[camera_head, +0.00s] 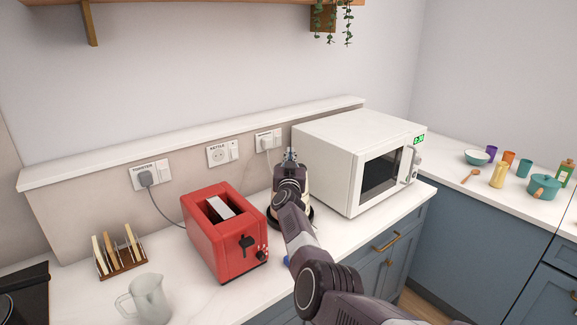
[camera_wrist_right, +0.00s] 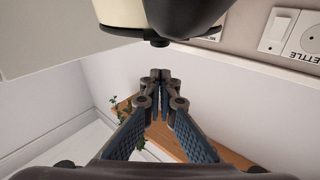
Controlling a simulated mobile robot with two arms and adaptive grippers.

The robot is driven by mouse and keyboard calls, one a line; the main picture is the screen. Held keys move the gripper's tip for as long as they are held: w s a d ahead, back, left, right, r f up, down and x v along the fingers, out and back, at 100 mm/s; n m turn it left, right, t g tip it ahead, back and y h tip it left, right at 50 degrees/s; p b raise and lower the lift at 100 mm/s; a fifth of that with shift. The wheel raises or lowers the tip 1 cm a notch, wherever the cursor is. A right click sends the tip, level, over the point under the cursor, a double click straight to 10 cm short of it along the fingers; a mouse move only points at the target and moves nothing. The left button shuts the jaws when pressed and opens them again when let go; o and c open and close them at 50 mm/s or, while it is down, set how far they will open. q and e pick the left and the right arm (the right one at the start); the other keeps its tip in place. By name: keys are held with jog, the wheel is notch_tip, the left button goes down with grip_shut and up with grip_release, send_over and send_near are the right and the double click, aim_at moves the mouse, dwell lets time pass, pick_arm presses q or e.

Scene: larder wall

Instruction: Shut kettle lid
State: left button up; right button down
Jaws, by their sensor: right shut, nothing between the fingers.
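The cream kettle (camera_head: 306,203) stands on a dark base between the toaster and the microwave, mostly hidden behind my right arm in the head view. In the upside-down right wrist view, the kettle's cream body (camera_wrist_right: 119,13) is at the top edge. Its dark lid (camera_wrist_right: 128,32) with a small knob seems to lie flat along the body, and a large dark part covers the rest. My right gripper (camera_head: 290,153) is above the kettle. In the wrist view its fingertips (camera_wrist_right: 160,75) are together, empty and apart from the knob. My left gripper is out of view.
The red toaster (camera_head: 225,235) is close on the left and the white microwave (camera_head: 335,160) close on the right. A toast rack (camera_head: 120,255) and a glass jug (camera_head: 149,298) stand further left. A shelf (camera_head: 180,2) with a hanging plant is above.

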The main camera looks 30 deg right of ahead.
jog(key=shift+w+d+p, duration=0.15)
jog(key=shift+d+p, duration=0.2)
jog(key=shift+p, duration=0.1)
jog(key=shift+w+f+g+y+p, duration=0.3)
jog(key=shift+g+p, duration=0.1)
jog(key=shift+p, duration=0.15)
jog(key=shift+d+f, duration=0.15)
jog(key=shift+f, duration=0.05)
jog(key=shift+r, duration=0.1)
